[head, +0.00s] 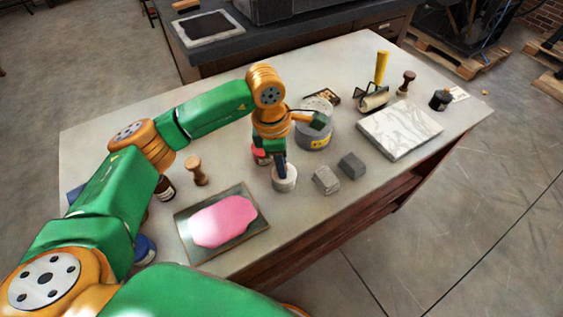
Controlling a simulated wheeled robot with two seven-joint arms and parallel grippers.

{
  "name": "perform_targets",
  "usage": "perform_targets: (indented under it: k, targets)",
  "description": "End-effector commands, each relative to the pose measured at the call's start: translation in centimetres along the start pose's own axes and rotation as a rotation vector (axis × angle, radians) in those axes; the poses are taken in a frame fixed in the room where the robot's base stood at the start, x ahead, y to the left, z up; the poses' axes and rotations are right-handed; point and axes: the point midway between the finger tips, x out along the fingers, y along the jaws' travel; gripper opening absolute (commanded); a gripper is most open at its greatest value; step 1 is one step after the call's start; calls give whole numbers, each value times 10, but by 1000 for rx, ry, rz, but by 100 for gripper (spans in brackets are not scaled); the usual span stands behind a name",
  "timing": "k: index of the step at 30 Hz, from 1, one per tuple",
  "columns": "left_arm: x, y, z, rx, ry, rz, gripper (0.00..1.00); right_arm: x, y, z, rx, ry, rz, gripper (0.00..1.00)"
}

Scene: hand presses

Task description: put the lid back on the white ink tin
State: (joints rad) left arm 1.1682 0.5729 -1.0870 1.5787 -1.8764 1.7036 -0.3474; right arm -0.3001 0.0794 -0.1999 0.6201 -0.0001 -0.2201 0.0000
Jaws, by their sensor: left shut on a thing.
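The white ink tin (285,183) is a short pale cylinder near the middle of the table's front half. My left gripper (280,171) points down from above and is right at the tin's top. It is shut on the white tin's lid, a pale piece mostly hidden by the fingers. The lid is at the tin's top, but I cannot tell whether it is seated or slightly above. My right gripper is not in view.
A red tin (260,157) stands close behind the gripper, and a large grey tin (314,137) stands behind right. Two grey blocks (327,181) lie to the right. A slab with pink ink (222,221) lies front left, and a marble slab (400,132) right.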

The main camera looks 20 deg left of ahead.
Motion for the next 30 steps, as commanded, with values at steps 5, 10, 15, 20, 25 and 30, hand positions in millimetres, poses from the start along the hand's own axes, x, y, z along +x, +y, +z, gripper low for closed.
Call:
perform_targets:
  k: [5, 10, 15, 20, 25, 30]
  targets:
    - [3, 0, 0, 0, 0, 0, 0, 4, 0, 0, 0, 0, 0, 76]
    - [2, 0, 0, 0, 0, 0, 0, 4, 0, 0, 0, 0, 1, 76]
    - [2, 0, 0, 0, 0, 0, 0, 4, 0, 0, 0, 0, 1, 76]
    - [3, 0, 0, 0, 0, 0, 0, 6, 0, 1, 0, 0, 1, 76]
    - [3, 0, 0, 0, 0, 0, 0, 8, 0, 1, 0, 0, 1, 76]
    - [2, 0, 0, 0, 0, 0, 0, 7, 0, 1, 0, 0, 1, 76]
